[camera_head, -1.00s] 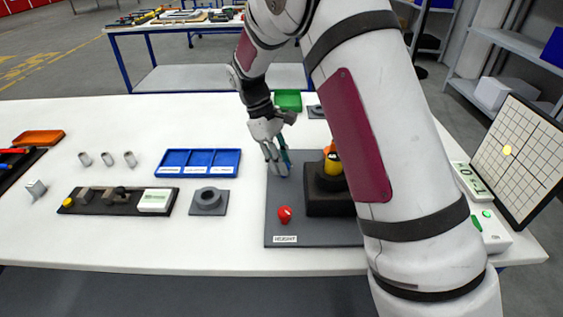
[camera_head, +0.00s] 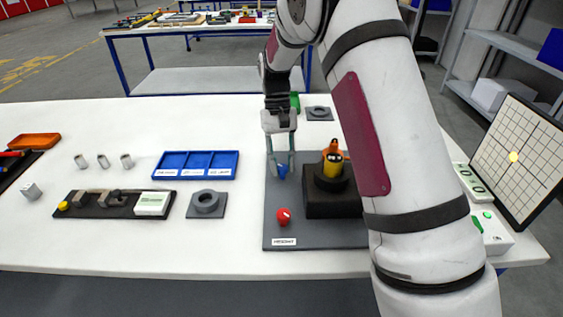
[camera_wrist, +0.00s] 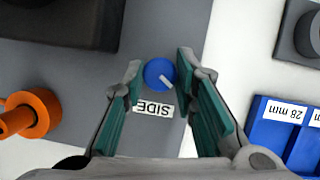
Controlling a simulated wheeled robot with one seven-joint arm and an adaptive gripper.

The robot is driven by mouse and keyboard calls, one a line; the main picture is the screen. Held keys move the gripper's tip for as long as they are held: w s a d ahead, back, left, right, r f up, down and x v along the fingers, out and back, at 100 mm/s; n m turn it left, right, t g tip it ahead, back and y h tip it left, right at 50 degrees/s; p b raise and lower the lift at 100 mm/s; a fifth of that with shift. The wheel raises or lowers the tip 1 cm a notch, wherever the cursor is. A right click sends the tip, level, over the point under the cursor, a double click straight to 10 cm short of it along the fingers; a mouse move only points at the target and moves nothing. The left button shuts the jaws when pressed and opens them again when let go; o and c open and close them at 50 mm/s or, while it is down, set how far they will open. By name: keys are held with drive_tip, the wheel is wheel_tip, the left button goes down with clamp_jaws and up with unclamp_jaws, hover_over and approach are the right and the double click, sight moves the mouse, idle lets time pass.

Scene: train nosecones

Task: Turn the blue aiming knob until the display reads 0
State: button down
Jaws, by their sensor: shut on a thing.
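The blue aiming knob (camera_head: 282,171) stands at the far left of the grey base plate (camera_head: 325,238). In the wrist view the knob (camera_wrist: 157,71) has a white pointer line aimed to the lower right, beside an upside-down SIDE label (camera_wrist: 154,110). My gripper (camera_wrist: 160,73) has one green-padded finger on each side of the knob and is shut on it. In the head view my gripper (camera_head: 280,170) points down at the knob. The display (camera_head: 470,182) is small, partly behind my arm's edge; it seems to show two zeros. A yellow spot (camera_head: 514,157) lies on the grid board (camera_head: 520,140).
A red knob (camera_head: 283,216) sits at the plate's front, by a HEIGHT label. A black block (camera_head: 318,205) with a yellow cylinder (camera_head: 333,166) and an orange part (camera_wrist: 30,112) stands right of my gripper. A blue tray (camera_head: 197,165) and grey ring block (camera_head: 207,204) lie left.

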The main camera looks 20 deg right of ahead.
drive_tip(key=shift+m+y, duration=0.3)
drive_tip(key=shift+m, duration=0.5)
drive_tip(key=c, duration=1.3)
unclamp_jaws()
drive_tip(key=v, duration=1.2)
drive_tip(key=shift+s+d, duration=0.15)
drive_tip(key=shift+r, duration=0.1)
